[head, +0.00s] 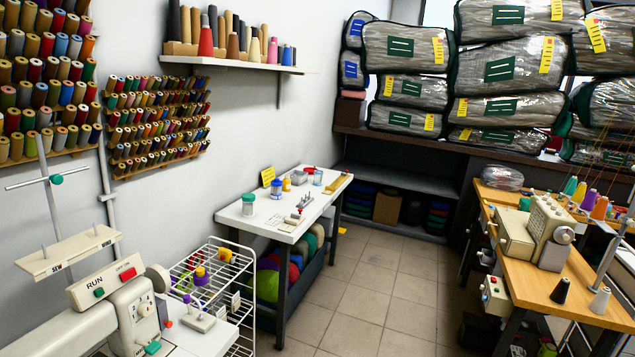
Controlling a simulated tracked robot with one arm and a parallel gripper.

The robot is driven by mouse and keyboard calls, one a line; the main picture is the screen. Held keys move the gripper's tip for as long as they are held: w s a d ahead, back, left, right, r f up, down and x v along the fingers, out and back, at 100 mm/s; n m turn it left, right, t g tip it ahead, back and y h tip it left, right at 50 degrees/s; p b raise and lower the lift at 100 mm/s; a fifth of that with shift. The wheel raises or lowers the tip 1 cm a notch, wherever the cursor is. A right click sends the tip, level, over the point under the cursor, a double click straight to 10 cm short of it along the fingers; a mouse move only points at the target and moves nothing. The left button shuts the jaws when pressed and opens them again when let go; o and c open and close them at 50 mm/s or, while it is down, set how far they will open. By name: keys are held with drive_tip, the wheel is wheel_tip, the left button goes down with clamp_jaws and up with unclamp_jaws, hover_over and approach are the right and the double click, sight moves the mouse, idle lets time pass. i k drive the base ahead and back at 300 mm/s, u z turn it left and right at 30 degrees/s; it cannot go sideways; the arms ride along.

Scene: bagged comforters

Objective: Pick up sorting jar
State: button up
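Several small jars stand on a white table (262,222) against the left wall. A clear jar with a green lid (248,204) is near the table's left end. A blue container (276,189) and a yellow container (286,184) stand further back, near a yellow card (268,175). More small containers (299,177) are behind them. I cannot tell which of these is the sorting jar. My gripper does not show in this view.
A sewing machine (120,315) is at the lower left, beside a white wire rack (225,265). A wooden table (570,290) with another machine (535,232) is at the right. Tiled floor (360,305) lies clear between. Bagged comforters (405,48) fill the back shelf.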

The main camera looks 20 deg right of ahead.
sight(318, 181)
drive_tip(key=z, duration=0.25)
drive_tip(key=i, duration=0.6)
drive_tip(key=z, duration=0.7)
drive_tip(key=i, duration=1.35)
drive_tip(key=z, duration=0.65)
drive_tip(key=i, duration=2.55)
drive_tip(key=u, duration=0.75)
drive_tip(key=i, duration=1.65)
drive_tip(key=u, duration=0.65)
